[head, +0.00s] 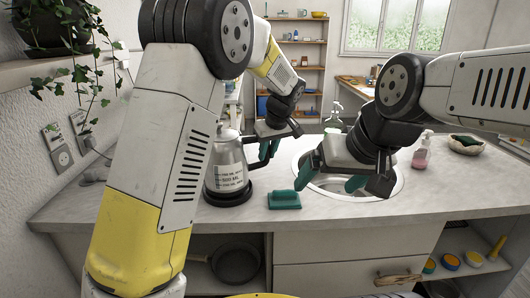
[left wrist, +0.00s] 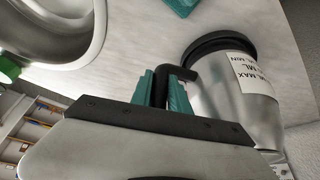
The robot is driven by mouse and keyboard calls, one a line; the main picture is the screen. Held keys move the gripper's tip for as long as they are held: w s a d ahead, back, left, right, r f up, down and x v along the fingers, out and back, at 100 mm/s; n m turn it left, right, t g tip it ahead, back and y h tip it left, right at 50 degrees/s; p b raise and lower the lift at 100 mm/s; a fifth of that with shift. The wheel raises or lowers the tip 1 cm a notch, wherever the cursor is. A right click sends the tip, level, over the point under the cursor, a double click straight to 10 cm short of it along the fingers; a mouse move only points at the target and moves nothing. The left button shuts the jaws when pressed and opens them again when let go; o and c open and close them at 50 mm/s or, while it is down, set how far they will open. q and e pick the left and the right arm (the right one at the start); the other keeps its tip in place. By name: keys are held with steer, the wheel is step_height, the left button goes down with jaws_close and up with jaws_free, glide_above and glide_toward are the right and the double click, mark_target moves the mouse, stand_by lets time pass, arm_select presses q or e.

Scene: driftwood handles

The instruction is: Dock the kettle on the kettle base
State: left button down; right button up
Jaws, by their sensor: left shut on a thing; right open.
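The kettle (head: 226,168) is a steel jug with a white level label and stands upright at the left of the counter. The kettle base (head: 228,198) is a black disc right under it. I cannot tell whether the kettle is fully seated or slightly above it. My left gripper (head: 264,158) is shut on the kettle's black handle at its right side. The left wrist view shows the teal fingers (left wrist: 165,90) around the handle and the kettle (left wrist: 235,85) to the right. My right gripper (head: 342,180) is open and empty over the sink.
A teal block (head: 284,200) lies on the counter just right of the base. The round sink (head: 385,187) is right of it. A pink soap bottle (head: 421,152) and a bowl (head: 466,145) stand farther right. The wall with sockets (head: 60,150) is at left.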

arm_select(q)
steer(key=shift+f, duration=0.5)
steer(key=c, duration=1.5)
jaws_free()
steer(key=shift+c, duration=0.2)
steer(key=v, duration=1.1)
steer(key=s+a+r+m+h, duration=0.2)
steer(key=s+a+r+h, duration=0.1)
steer(key=s+a, duration=0.95)
steer(key=s+a+f+m+t, duration=0.1)
steer(key=s+a, duration=0.3)
steer(key=s, duration=0.3)
steer(key=s+a+f+m+t+h, duration=0.1)
steer(key=s+a+f+m, duration=0.1)
steer(key=s, duration=0.5)
steer(key=shift+s+a+m, duration=0.25)
steer(key=shift+a+m, duration=0.05)
steer(key=shift+a, duration=0.6)
